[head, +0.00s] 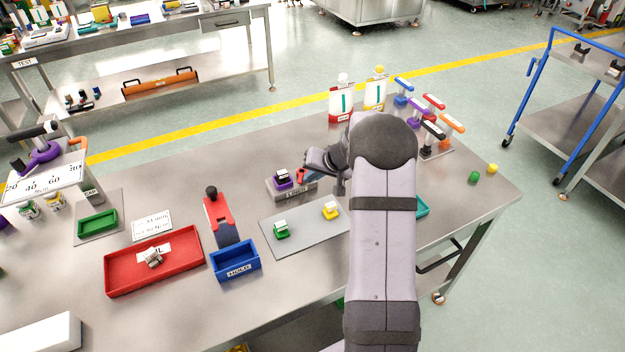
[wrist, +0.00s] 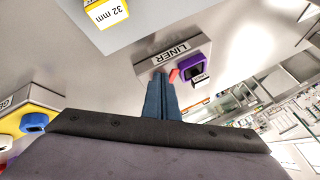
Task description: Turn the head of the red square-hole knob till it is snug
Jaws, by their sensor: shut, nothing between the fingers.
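A small red piece (wrist: 173,75) shows in the wrist view beside a purple square part (wrist: 194,68) on the block labelled LINER (wrist: 170,54). I take it for the red knob; its square hole cannot be made out. In the head view the purple part (head: 282,181) sits on the block (head: 292,191), and the red piece (head: 301,174) is at its right. My gripper (wrist: 160,78) is shut and empty, its blue fingers together. Their tips appear close to the red piece; whether they touch it cannot be told.
A grey mat (head: 305,233) with a green-based part (head: 281,231) and a yellow-based part (head: 331,210) lies in front. A red tray (head: 120,275), blue HOLD bin (head: 235,262) and red-armed stand (head: 217,207) are to the left. Bottles (head: 341,100) and a handle rack (head: 435,150) stand behind.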

